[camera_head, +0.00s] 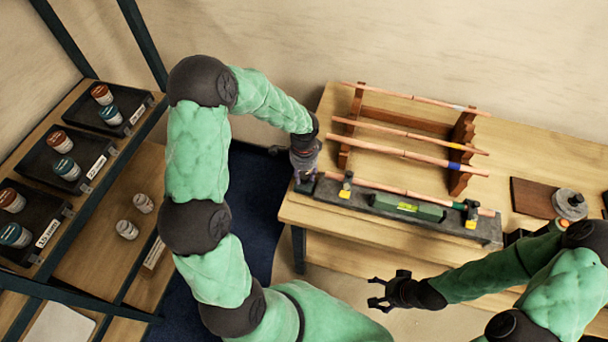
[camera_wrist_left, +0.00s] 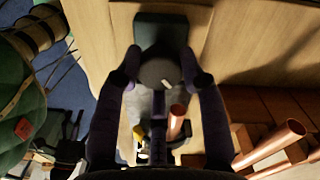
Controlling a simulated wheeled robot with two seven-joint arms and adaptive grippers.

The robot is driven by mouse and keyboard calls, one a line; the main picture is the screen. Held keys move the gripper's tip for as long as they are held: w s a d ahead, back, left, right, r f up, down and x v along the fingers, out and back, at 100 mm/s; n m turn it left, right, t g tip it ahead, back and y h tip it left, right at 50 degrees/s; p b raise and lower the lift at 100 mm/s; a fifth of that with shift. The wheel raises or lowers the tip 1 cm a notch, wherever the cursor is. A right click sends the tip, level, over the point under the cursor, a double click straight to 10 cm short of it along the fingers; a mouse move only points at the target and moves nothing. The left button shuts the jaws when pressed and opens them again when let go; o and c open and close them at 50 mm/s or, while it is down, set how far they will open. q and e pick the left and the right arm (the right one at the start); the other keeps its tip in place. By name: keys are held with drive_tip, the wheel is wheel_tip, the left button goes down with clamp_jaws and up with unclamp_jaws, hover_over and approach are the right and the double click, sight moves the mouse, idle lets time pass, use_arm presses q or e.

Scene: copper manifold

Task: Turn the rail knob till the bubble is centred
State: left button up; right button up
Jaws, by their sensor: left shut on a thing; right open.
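The grey rail (camera_head: 345,205) lies along the front of the wooden table, with a copper pipe (camera_head: 400,191) held above it. A green level (camera_head: 385,203) with a yellow-green vial (camera_head: 407,208) sits on the rail; the bubble is too small to make out. My left gripper (camera_head: 305,183) is at the rail's left end. The left wrist view shows the dark round knob (camera_wrist_left: 160,71) with a pale mark, between the fingers of my left gripper (camera_wrist_left: 161,78), which are shut on it. My right gripper (camera_head: 384,291) is open and empty, in front of the table.
A wooden rack (camera_head: 459,150) with several copper pipes stands behind the rail. A brown board (camera_head: 532,198) and a grey round object (camera_head: 569,203) are at the right. A shelf (camera_head: 125,240) with black trays and small jars stands at the left.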

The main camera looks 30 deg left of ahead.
sight(304, 175)
use_arm(q)
drive_tip(key=n+b, duration=0.3)
drive_tip(key=n, duration=0.1)
drive_tip(key=shift+f+n, duration=0.15)
drive_tip(key=shift+n, duration=0.15)
drive_tip(key=n+b, duration=0.2)
drive_tip(key=n, duration=0.3)
drive_tip(key=shift+b, duration=0.3)
drive_tip(key=shift+r, duration=0.2)
drive_tip(key=o, duration=1.2)
drive_tip(key=shift+c, duration=0.2)
wheel_tip(304, 175, up, 12)
drive_tip(key=shift+f, duration=0.1)
